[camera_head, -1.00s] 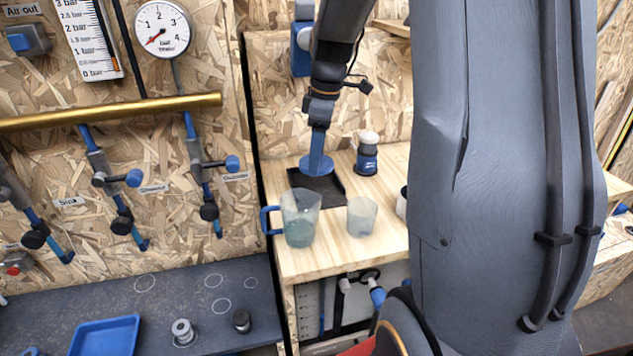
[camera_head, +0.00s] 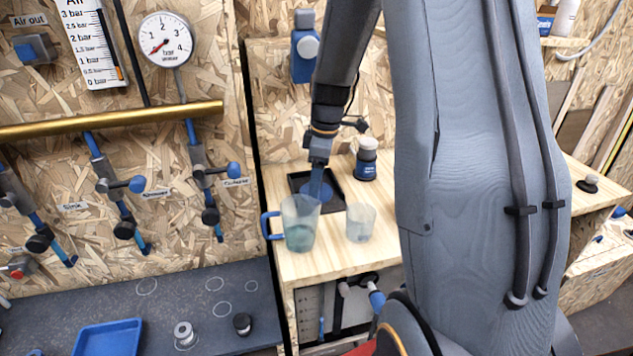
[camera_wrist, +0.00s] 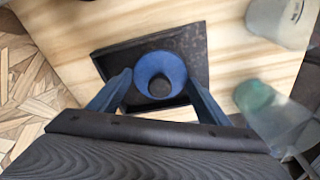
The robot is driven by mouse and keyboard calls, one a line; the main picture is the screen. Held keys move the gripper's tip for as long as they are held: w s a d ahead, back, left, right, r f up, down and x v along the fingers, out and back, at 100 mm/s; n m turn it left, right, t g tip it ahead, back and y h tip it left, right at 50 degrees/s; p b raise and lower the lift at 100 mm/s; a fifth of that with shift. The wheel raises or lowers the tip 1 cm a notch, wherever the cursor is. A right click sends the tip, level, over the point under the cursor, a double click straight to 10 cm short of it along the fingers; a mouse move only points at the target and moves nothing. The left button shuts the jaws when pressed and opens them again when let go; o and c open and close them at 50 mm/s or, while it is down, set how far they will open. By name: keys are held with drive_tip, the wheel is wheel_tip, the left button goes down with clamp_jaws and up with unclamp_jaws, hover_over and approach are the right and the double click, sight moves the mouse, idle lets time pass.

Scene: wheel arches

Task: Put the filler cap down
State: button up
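A round blue piece with a dark centre, which I take for the filler cap (camera_wrist: 148,68), lies on the black tray (camera_wrist: 197,40). It shows between my fingers in the wrist view. In the head view the cap (camera_head: 329,191) is partly hidden by my finger and the jug, and the tray (camera_head: 340,200) stands on the wooden bench. My gripper (camera_wrist: 160,78) points down over the tray. Its blue fingers look spread on either side of the cap, clear of its dark centre. In the head view my gripper (camera_head: 318,182) is low over the tray.
A clear jug with a blue handle (camera_head: 299,235) stands close in front of the tray. A clear cup (camera_head: 361,222) is at its right. A dark knobbed disc (camera_head: 588,184) sits on the right bench.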

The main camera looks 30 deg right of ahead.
drive_tip(key=o, duration=0.3)
drive_tip(key=shift+o, duration=0.2)
drive_tip(key=shift+r, duration=0.1)
wheel_tip(320, 180, up, 12)
drive_tip(key=d+b, duration=0.1)
drive_tip(key=b, duration=0.1)
drive_tip(key=shift+s, duration=0.4)
drive_tip(key=shift+d, duration=0.1)
drive_tip(key=shift+r, duration=0.1)
